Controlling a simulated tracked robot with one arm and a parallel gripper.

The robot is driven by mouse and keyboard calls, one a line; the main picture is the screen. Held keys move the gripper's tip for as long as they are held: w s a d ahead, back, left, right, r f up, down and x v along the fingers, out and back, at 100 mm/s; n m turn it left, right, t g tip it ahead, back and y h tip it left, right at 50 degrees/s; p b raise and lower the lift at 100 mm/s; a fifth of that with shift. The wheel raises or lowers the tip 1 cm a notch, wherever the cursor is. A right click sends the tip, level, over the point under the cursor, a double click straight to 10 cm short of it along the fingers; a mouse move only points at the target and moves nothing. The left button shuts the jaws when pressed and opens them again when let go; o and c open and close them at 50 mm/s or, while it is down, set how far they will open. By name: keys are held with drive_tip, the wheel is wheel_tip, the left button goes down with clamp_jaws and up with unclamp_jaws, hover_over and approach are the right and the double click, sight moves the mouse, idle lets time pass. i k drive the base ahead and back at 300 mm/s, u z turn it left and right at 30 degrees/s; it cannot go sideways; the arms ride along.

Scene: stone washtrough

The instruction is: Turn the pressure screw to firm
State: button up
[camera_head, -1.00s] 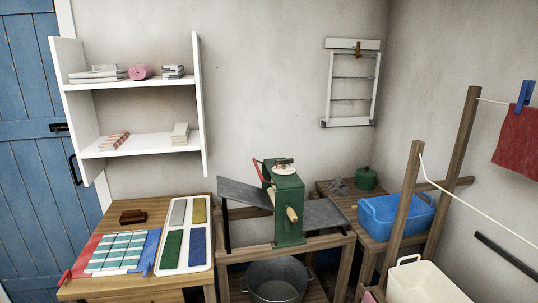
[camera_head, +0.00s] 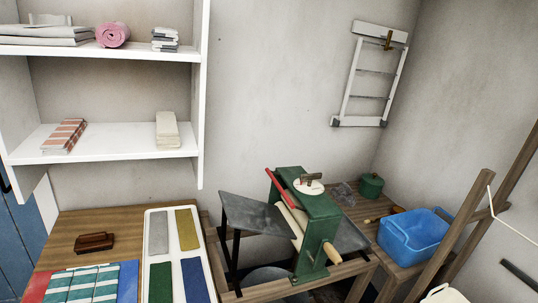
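The green mangle (camera_head: 318,228) stands on a wooden stand in the lower middle of the view. The pressure screw (camera_head: 311,180) sits on its top, a dark handle over a round white dial. I cannot read the dial's marks or tell its setting at this size. A red lever (camera_head: 283,188) slants at the mangle's left side, and a wooden crank grip (camera_head: 332,253) sticks out at the front right. Grey sloping boards (camera_head: 252,213) lie on either side of the rollers. My gripper is not in view.
A table at lower left holds a white tray (camera_head: 153,228) of coloured strips, a brown brush-like block (camera_head: 94,242) and striped cloths (camera_head: 82,284). White shelves (camera_head: 100,137) rise above it. A blue tub (camera_head: 414,236) and green pot (camera_head: 371,185) stand right, near wooden posts (camera_head: 470,215).

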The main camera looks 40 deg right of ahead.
sight(309, 177)
drive_tip(key=z, duration=0.25)
drive_tip(key=i, duration=1.25)
drive_tip(key=z, duration=0.7)
drive_tip(key=i, duration=0.3)
drive_tip(key=z, duration=0.25)
